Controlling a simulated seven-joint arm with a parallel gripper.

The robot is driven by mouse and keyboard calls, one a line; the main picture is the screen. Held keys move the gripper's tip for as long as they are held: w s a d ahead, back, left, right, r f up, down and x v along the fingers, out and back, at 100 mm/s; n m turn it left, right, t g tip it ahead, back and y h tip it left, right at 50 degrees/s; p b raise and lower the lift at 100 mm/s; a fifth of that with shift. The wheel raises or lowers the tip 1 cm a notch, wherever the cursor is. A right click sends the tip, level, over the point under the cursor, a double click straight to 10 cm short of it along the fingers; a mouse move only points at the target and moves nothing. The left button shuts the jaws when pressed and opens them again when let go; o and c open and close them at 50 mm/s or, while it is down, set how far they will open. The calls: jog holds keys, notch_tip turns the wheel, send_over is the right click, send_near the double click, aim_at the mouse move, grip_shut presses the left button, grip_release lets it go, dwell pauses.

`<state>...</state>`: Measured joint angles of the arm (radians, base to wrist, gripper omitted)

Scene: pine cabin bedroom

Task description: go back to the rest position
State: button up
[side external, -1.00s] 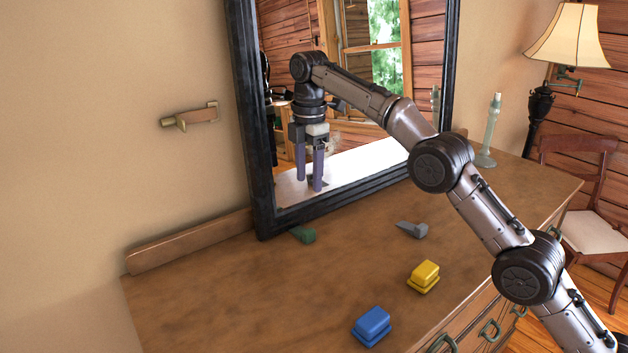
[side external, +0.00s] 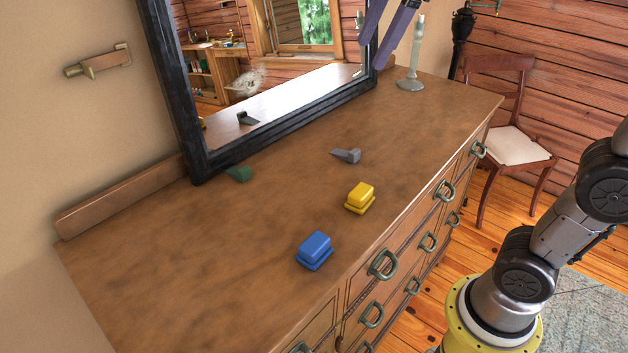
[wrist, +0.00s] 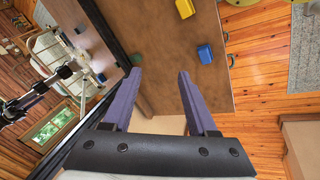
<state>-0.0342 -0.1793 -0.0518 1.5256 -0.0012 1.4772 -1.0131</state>
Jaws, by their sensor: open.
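My gripper (side external: 374,52) is at the top edge of the side external view, high above the dresser, with only its purple fingers showing. In the wrist view its two fingers (wrist: 160,75) stand apart with nothing between them. The rest of the gripper and the upper part of my arm are cut off in the side view. No object is in contact with the fingers.
The wooden dresser (side external: 150,270) bears a blue block (side external: 314,250), a yellow block (side external: 360,197), a grey piece (side external: 347,156), a green piece (side external: 239,174) and a pale candlestick (side external: 411,60). A black-framed mirror (side external: 180,95) stands behind. A chair (side external: 517,145) is at the right.

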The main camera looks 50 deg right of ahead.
jog(key=s+f+m, duration=0.6)
jog(key=s+f, duration=0.1)
jog(key=f, duration=0.3)
jog(key=s+d+f+m+t, duration=0.1)
jog(key=s+f+m, duration=0.5)
jog(key=f, duration=0.3)
jog(key=shift+s+f, duration=0.4)
jog(key=shift+s, duration=0.1)
